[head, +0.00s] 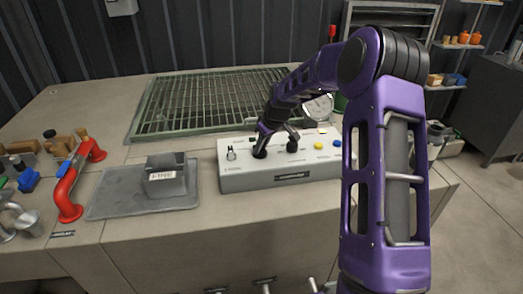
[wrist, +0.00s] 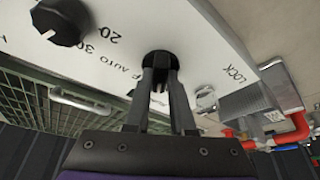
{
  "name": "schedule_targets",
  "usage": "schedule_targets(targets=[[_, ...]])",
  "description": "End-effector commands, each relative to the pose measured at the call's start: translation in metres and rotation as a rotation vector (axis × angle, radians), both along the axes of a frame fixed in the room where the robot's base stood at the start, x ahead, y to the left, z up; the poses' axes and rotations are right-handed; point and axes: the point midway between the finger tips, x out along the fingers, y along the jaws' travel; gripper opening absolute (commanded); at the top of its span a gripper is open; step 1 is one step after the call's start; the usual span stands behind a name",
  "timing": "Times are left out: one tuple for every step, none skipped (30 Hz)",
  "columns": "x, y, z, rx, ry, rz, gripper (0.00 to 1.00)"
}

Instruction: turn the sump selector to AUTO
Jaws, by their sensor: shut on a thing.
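The pale grey control box (head: 285,180) stands on the bench with black knobs on its top face. My gripper (wrist: 160,85) is shut on a round black selector knob (wrist: 160,58), with one finger on each side of it. The lettering beside this knob reads "F AUTO", partly hidden by a finger. The knob's pointer is hidden, so I cannot tell its setting. In the head view my gripper (head: 261,146) reaches down onto the box left of its middle and covers most of that knob.
A second black knob (head: 292,146) with numbers around it is close by, also in the wrist view (wrist: 60,22). A key switch (head: 231,153) is to the left. Yellow and blue buttons are to the right. A grey tray (head: 108,200) and red pipe (head: 70,190) stand further left.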

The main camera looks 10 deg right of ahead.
Motion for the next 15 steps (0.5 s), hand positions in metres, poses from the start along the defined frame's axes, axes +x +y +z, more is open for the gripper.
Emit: schedule_targets(targets=[[0.0002, 0.0019, -0.0017, -0.004, -0.004, -0.042, 0.0], [0.0, 0.0018, -0.002, -0.003, -0.003, -0.07, 0.0], [-0.0002, 0.0026, -0.0017, -0.003, -0.003, -0.107, 0.0], [-0.0003, 0.0022, -0.0018, -0.004, -0.004, -0.136, 0.0], [-0.0002, 0.0032, -0.0019, -0.003, -0.003, -0.164, 0.0], [-0.0003, 0.003, -0.0016, -0.003, -0.004, -0.202, 0.0], [-0.0002, 0.0033, -0.0013, -0.003, -0.004, -0.231, 0.0], [-0.0003, 0.0037, -0.0013, -0.003, -0.004, -0.258, 0.0], [-0.0005, 0.0037, -0.0015, -0.002, -0.003, -0.297, 0.0], [-0.0005, 0.0043, -0.0014, -0.003, -0.003, -0.325, 0.0], [-0.0005, 0.0044, -0.0011, -0.002, -0.004, -0.353, 0.0], [-0.0005, 0.0047, -0.0011, -0.003, -0.004, -0.391, 0.0], [-0.0006, 0.005, -0.0011, -0.002, -0.004, -0.418, 0.0], [-0.0006, 0.0051, -0.0012, -0.002, -0.004, -0.448, 0.0], [-0.0006, 0.0054, -0.0012, -0.002, -0.003, -0.485, 0.0]])
